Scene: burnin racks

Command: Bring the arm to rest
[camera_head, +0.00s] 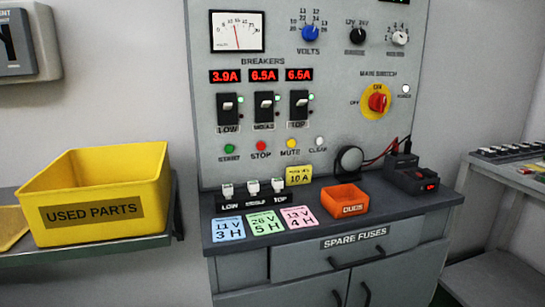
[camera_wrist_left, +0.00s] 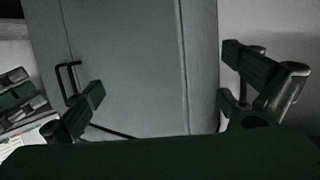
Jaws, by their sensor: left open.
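No arm or gripper of mine shows in the head view. In the left wrist view my left gripper (camera_wrist_left: 168,108) is open, with its two dark green fingers wide apart and nothing between them. Behind the fingers is a grey cabinet front (camera_wrist_left: 130,60) with a dark handle (camera_wrist_left: 66,80) near the left finger. I cannot tell the distance from the fingers to the cabinet. My right gripper is in neither view.
The control panel (camera_head: 330,130) stands above the SPARE FUSES cabinet (camera_head: 340,252). An orange bin (camera_head: 345,207) and a black device (camera_head: 412,178) sit on its counter. A yellow USED PARTS bin (camera_head: 100,207) stands on the left shelf. Another shelf (camera_head: 500,178) is at right.

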